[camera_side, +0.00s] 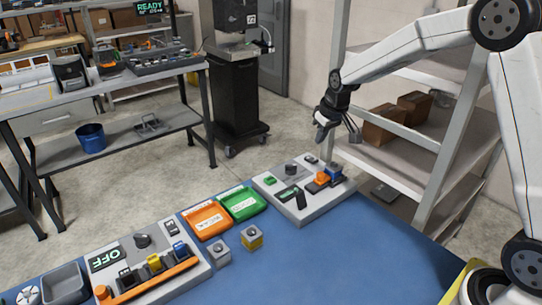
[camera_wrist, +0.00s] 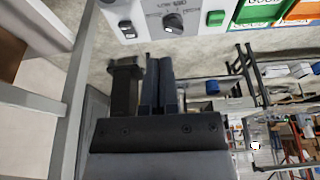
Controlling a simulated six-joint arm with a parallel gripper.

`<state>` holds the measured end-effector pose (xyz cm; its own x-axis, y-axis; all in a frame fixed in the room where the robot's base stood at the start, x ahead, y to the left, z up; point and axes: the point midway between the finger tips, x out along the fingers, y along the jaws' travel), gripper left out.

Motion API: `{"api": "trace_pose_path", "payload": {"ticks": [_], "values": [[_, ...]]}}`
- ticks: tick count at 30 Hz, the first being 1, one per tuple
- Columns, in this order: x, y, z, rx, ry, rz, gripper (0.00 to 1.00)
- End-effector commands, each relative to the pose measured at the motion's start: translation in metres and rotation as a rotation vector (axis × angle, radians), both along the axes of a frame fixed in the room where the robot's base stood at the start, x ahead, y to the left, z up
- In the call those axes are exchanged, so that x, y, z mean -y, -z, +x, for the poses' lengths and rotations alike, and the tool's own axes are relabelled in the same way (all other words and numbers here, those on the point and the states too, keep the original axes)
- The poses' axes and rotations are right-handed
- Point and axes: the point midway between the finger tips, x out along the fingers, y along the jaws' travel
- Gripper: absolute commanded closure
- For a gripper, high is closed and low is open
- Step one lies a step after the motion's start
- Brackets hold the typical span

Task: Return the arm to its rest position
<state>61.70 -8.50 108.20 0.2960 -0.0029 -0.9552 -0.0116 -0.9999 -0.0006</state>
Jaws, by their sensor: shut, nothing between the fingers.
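My gripper (camera_side: 336,130) hangs from my arm at the upper right in the side view, in the air above the far end of the blue table (camera_side: 345,245). It is apart from everything on the table. In the wrist view my gripper (camera_wrist: 159,80) shows its two dark fingers side by side, shut with nothing between them. The right control panel (camera_side: 310,207), with a dark knob, a green button and orange and blue parts, lies below it. Part of that panel (camera_wrist: 140,12) shows at the top of the wrist view.
A shelving rack (camera_side: 455,150) stands close behind my gripper. On the table are a green tray (camera_side: 243,204), an orange tray (camera_side: 208,220), two small cubes, a left panel reading OFF (camera_side: 107,257) and a grey bin (camera_side: 65,285). The table's right front is clear.

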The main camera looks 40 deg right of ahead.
Motion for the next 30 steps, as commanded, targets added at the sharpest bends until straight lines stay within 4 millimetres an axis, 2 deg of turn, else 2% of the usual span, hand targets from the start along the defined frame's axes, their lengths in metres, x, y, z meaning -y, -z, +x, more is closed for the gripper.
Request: {"api": "trace_pose_path", "payload": {"ticks": [9,21,25,30], "values": [[-0.041,0.013,-0.077,-0.028,-0.003,-0.001,1.0],[-0.076,0.037,-0.184,-0.058,-0.009,-0.001,1.0],[-0.082,0.044,-0.209,-0.064,-0.012,-0.001,1.0],[-0.085,0.048,-0.224,-0.068,-0.012,-0.001,1.0]]}}
